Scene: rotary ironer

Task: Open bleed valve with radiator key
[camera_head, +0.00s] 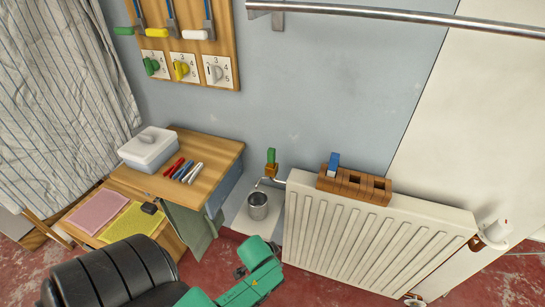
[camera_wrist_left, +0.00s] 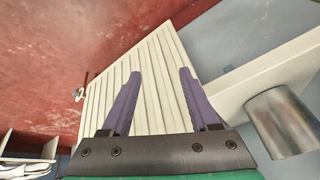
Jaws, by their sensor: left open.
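The white ribbed radiator (camera_head: 345,240) stands at the right in the head view. At its upper left corner is a small brass fitting with a green block on top (camera_head: 271,157) and a thin bent spout (camera_head: 266,181); I cannot tell whether the green part is a key. A brown slotted block (camera_head: 352,187) on the radiator holds a blue-topped piece (camera_head: 334,160). A metal cup (camera_head: 258,206) stands under the spout. My left gripper (camera_wrist_left: 160,72) is open and empty in the left wrist view, with the radiator (camera_wrist_left: 150,60) beyond its purple fingers. My right gripper is not seen.
The cup (camera_wrist_left: 285,125) is close to the right finger in the wrist view. A white valve head (camera_head: 496,231) is at the radiator's right end. A wooden bench (camera_head: 218,152) bears a white box (camera_head: 150,148) and several markers. A metal rail (camera_head: 400,15) crosses above.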

